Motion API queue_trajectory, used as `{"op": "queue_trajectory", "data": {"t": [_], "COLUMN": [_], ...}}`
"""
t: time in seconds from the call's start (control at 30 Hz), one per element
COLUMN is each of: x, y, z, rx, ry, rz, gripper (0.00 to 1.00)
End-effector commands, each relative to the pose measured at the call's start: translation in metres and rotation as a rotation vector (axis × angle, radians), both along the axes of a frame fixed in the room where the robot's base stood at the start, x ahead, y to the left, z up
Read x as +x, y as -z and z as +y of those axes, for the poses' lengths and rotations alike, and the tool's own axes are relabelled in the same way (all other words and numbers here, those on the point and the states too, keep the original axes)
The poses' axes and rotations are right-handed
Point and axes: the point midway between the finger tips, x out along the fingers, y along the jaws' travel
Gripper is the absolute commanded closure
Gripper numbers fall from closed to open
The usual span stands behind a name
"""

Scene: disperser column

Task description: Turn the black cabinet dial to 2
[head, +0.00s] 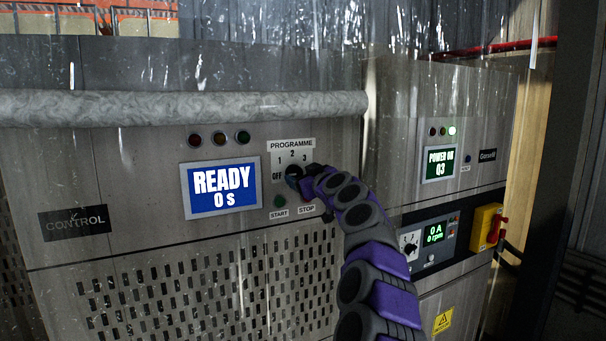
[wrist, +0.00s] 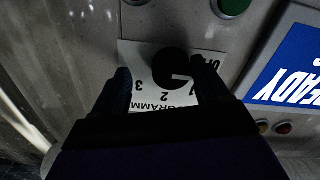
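A black round dial (wrist: 170,66) sits on a white PROGRAMME plate (head: 292,150) marked OFF, 1, 2 and 3. In the wrist view the plate appears upside down. A pale mark on the dial lies on its side toward the 1 and OFF labels; the exact setting is hard to tell. My gripper (wrist: 162,82) is open, with one finger on each side of the dial. The right finger is close to the dial; a gap shows at the left finger. In the head view my gripper (head: 304,178) reaches the dial and partly covers it.
A blue screen (head: 222,188) reads READY 0 s. A green START button (head: 280,201) is just below the dial; the STOP button is hidden in the head view. Another small dial (head: 409,248) and a red-and-yellow switch (head: 488,227) are on the right cabinet.

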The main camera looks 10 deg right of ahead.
Motion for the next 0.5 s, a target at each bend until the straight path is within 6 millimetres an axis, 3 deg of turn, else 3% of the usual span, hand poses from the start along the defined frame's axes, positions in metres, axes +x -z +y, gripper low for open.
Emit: {"op": "queue_trajectory", "data": {"t": [0.13, 0.47, 0.5], "x": [0.0032, 0.0030, 0.0029], "y": [-0.0003, -0.0002, -0.0004], "z": [0.0056, -0.0032, -0.0037], "rx": [-0.002, 0.004, 0.004], "ry": [-0.003, -0.005, -0.005], "rz": [-0.001, 0.000, 0.000], "gripper": [0.28, 0.28, 0.32]}}
